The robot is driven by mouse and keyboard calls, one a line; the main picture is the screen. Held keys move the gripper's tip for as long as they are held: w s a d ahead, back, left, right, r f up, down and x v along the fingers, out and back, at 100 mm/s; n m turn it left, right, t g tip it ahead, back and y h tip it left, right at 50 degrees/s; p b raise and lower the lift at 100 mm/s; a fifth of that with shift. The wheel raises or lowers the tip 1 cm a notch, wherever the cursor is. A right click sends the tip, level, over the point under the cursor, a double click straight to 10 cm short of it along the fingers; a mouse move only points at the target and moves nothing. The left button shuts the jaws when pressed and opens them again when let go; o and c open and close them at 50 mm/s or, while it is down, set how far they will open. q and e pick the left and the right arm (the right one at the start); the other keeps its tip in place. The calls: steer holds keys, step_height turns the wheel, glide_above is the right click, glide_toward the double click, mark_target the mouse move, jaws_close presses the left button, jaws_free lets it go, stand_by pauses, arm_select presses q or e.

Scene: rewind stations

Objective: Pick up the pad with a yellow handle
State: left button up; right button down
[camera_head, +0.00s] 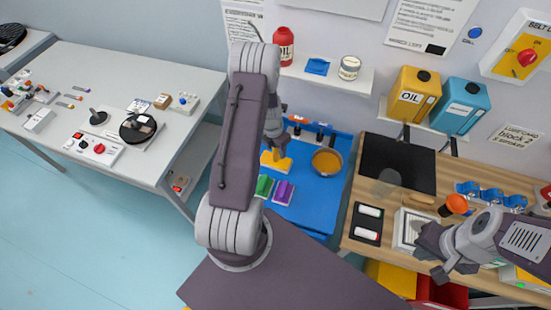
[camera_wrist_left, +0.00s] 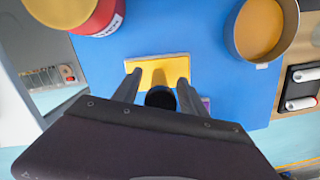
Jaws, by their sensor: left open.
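The yellow pad (camera_head: 275,161) lies on the blue table, and it also shows in the left wrist view (camera_wrist_left: 170,69). In the head view my left gripper (camera_head: 275,147) is above it, partly hidden by my own arm. In the left wrist view my left gripper (camera_wrist_left: 157,84) is open, its fingers toward the pad's near edge. A dark round part shows between the fingers; I cannot tell whether it is the pad's handle. My right gripper (camera_head: 428,264) is at the right, over the wooden bench; its jaw gap is unclear.
A green pad (camera_head: 264,186) and a purple pad (camera_head: 284,192) lie in front of the yellow one. A round pan with yellow-orange contents (camera_head: 327,162) stands to the right. A red can (camera_head: 284,46) stands on the shelf behind. The blue surface (camera_head: 320,197) has free room.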

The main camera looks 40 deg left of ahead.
arm_select(q)
jaws_close()
stand_by(1.3)
